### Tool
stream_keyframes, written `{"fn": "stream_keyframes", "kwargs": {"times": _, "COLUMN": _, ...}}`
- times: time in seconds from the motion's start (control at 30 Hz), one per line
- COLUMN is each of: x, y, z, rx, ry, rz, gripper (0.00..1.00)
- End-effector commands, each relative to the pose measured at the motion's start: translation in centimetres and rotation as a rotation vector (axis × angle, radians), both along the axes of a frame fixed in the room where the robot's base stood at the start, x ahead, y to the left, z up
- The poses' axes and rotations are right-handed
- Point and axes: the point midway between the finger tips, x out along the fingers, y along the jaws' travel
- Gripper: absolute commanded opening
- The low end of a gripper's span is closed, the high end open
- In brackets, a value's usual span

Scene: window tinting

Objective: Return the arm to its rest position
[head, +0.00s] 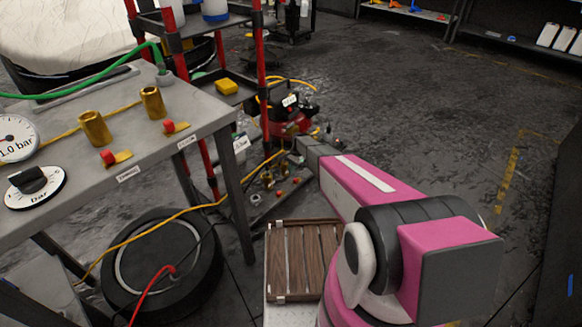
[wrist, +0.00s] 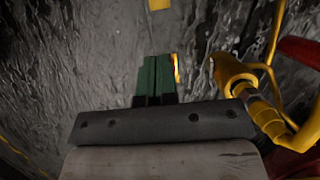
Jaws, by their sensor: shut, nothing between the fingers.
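My arm, pink with dark grey joints (head: 375,185), reaches forward from the lower right in the head view. Its far end is close to a red and black machine on the floor; my fingers are hard to make out there. In the wrist view my gripper (wrist: 155,70) shows two green fingers, side by side and shut, with nothing between them. They point at the dark, wet-looking floor. A brass fitting with a yellow hose (wrist: 235,78) is just right of the fingers, apparently apart from them.
A grey table (head: 140,150) with brass fittings, valves and a dial is at left. A red-posted rack (head: 262,75) stands behind it. The red and black machine (head: 288,103) is near my arm's end. A wooden slatted crate (head: 305,260) lies below. Open floor (head: 420,110) is at right.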

Motion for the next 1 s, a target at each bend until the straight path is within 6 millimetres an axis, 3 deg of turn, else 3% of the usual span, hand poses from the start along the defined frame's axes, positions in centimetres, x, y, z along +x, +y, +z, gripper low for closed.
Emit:
{"fn": "stream_keyframes", "kwargs": {"times": 0.23, "x": -0.5, "y": -0.2, "z": 0.6, "rx": -0.001, "ry": -0.006, "rz": 0.007, "gripper": 0.00}}
{"fn": "stream_keyframes", "kwargs": {"times": 0.37, "x": -3.0, "y": -1.4, "z": 3.8, "rx": -0.005, "ry": -0.040, "rz": 0.058, "gripper": 0.00}}
{"fn": "stream_keyframes", "kwargs": {"times": 0.7, "x": -14.9, "y": -6.9, "z": 17.5, "rx": -0.043, "ry": -0.200, "rz": 0.337, "gripper": 0.00}}
{"fn": "stream_keyframes", "kwargs": {"times": 1.0, "x": -26.3, "y": -11.1, "z": 27.9, "rx": -0.103, "ry": -0.312, "rz": 0.599, "gripper": 0.00}}
